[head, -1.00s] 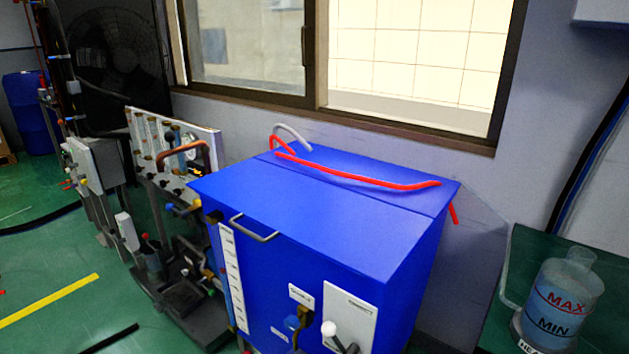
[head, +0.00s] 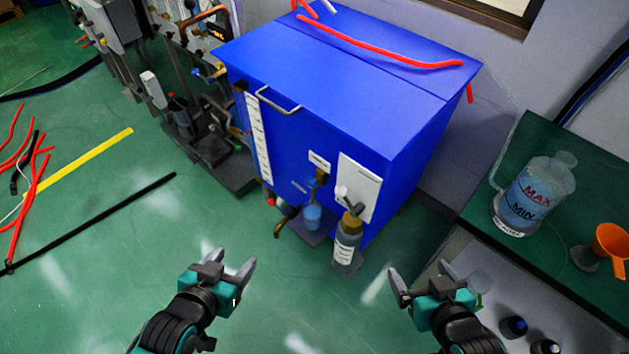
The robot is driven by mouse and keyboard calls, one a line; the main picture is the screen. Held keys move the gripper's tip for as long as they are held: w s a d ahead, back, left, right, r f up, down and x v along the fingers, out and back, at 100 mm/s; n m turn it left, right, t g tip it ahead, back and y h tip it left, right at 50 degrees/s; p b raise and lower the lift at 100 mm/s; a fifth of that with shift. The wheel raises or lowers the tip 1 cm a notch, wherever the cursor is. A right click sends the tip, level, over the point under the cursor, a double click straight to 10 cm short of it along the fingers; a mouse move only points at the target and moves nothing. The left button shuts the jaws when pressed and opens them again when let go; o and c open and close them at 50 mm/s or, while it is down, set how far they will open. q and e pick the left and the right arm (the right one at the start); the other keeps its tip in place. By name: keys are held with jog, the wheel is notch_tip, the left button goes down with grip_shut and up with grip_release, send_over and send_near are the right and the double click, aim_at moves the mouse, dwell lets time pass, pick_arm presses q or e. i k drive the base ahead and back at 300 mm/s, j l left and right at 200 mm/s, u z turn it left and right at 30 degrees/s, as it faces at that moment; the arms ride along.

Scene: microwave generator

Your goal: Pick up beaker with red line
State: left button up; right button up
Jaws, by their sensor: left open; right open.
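A clear jug-like vessel (head: 533,195) with blue liquid and red MAX and dark MIN markings stands upright on the green table at the right. A small cup with blue liquid (head: 312,217) sits under a tap at the front of the blue cabinet. I cannot make out a red line on the cup. My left gripper (head: 229,260) is open and empty at the lower left, over the floor. My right gripper (head: 418,268) is open and empty, below and left of the vessel, apart from it.
The blue cabinet (head: 330,85) fills the middle, with a labelled bottle (head: 347,240) at its foot. An orange funnel (head: 611,243) is on the green table (head: 545,270) right of the vessel. Several dark-capped items stand below the table. Red hoses (head: 22,190) lie on the floor at left.

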aim_at(312, 214)
jog(key=i+j+z, duration=0.1)
jog(key=z, duration=0.55)
jog(key=j+z, duration=0.25)
jog(key=j, duration=0.2)
jog(key=j+z, duration=0.25)
jog(key=j, duration=0.2)
jog(key=j+z, duration=0.2)
jog(key=j, duration=1.6)
jog(key=k+j, duration=0.15)
jog(key=j, duration=0.65)
jog(key=z, duration=0.05)
